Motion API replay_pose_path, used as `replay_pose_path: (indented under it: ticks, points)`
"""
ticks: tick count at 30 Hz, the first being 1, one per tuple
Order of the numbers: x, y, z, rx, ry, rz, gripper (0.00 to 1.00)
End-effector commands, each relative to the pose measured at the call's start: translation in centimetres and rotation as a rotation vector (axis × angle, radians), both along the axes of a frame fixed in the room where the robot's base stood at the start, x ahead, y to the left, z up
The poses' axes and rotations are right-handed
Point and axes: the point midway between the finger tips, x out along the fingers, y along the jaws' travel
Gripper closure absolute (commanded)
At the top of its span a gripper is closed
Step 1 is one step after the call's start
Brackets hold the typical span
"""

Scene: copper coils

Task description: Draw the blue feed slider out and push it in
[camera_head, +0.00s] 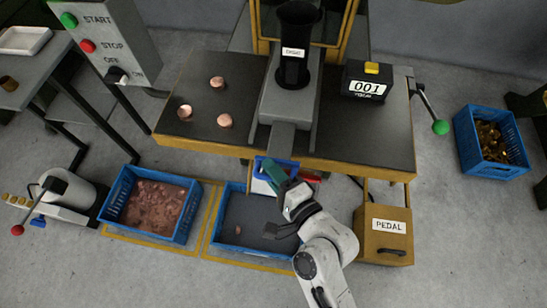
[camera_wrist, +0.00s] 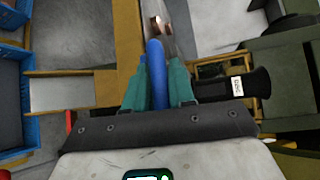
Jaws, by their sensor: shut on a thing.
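The blue feed slider (camera_head: 262,165) is at the front edge of the press table, below the grey metal channel (camera_head: 282,138). My gripper (camera_head: 277,176) is there with its green fingers, partly covering the slider. In the wrist view, the slider's blue handle (camera_wrist: 155,52) stands between the two green fingers of my gripper (camera_wrist: 158,75), which are shut on it. A copper-coloured piece (camera_wrist: 159,27) shows just beyond the handle. How far the slider is out of the channel is hard to tell.
Three copper pieces (camera_head: 217,82) lie on the table's left. A black feed tube (camera_head: 296,50) stands above the channel, with a counter (camera_head: 367,80) reading 001 to its right. Blue crates (camera_head: 205,218) and a pedal box (camera_head: 385,233) are below the table.

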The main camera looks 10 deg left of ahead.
Motion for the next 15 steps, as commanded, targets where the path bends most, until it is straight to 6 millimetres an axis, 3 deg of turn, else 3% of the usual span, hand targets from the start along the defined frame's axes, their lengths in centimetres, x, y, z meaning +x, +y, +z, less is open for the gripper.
replay_pose_path:
  ticks: [6, 7, 12, 15]
  points:
    - [-0.08, 0.33, 0.39, 0.01, -0.004, 0.005, 1.0]
    - [-0.08, 0.34, 0.38, 0.01, -0.003, 0.005, 0.75]
    - [-0.1, 0.34, 0.27, 0.008, -0.001, 0.006, 0.59]
    - [-0.09, 0.28, 0.19, 0.005, 0.0, 0.005, 0.58]
